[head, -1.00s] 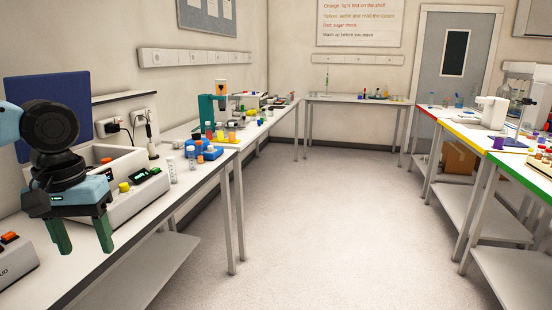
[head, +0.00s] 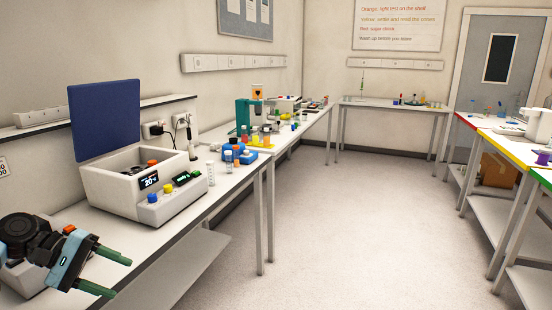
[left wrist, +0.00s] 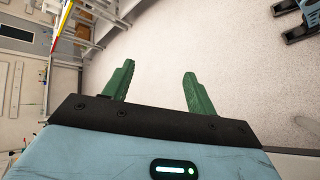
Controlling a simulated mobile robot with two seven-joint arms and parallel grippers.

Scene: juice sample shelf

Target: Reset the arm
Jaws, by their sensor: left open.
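My left gripper (head: 112,274) is at the lower left of the head view, beside the front edge of the left bench (head: 150,240). Its two green fingers are apart and point to the right, with nothing between them. In the left wrist view the open gripper (left wrist: 152,90) has only the pale floor behind its fingers. My right gripper does not show in the head view.
A white centrifuge (head: 120,185) with its blue lid (head: 104,120) raised stands on the left bench. A blue rack (head: 240,153) with coloured vials stands farther along. The floor (head: 350,220) between the benches is clear. A yellow-edged bench (head: 500,135) is at the right.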

